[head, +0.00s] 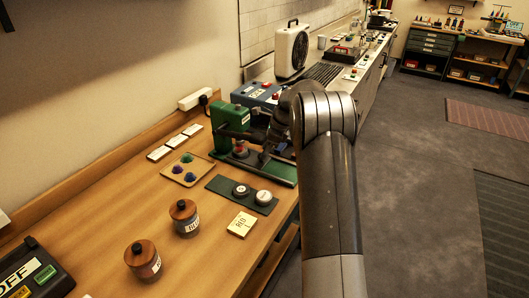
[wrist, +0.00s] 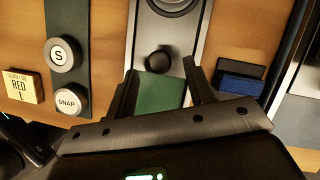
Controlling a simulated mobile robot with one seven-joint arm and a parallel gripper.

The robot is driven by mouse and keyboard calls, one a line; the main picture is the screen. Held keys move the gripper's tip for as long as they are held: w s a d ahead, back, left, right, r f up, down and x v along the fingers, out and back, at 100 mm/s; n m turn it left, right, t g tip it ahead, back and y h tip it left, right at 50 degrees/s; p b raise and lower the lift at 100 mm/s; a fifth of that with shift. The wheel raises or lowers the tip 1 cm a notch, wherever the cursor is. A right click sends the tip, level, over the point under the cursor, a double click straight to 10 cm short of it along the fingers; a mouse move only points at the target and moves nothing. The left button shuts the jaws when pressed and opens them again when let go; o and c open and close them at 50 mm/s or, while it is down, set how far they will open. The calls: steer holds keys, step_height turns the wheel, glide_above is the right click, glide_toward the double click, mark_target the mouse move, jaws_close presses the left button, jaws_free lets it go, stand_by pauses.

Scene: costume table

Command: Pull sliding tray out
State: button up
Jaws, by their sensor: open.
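A green press (head: 232,122) stands on the wooden table, with a long green base (head: 268,168) reaching toward the table's right edge. In the wrist view, a grey metal slide (wrist: 200,42), apparently the sliding tray, has a round black knob (wrist: 158,60) on it. A green surface (wrist: 160,93) shows nearer my gripper. My gripper (wrist: 160,68) is open, its two fingers on either side of the knob near their tips. I cannot tell whether they touch it. In the head view my arm hides part of the base and the slide.
A dark green mat with two round buttons (head: 241,190) (head: 264,197) lies beside the press. A yellow RED card (head: 241,224) and two wooden-lidded jars (head: 184,218) (head: 143,261) are nearer. A blue box (head: 256,94) stands behind the press. The floor to the right is open.

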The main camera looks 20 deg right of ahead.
steer(key=shift+x, duration=0.8)
steer(key=shift+c, duration=0.3)
jaws_close()
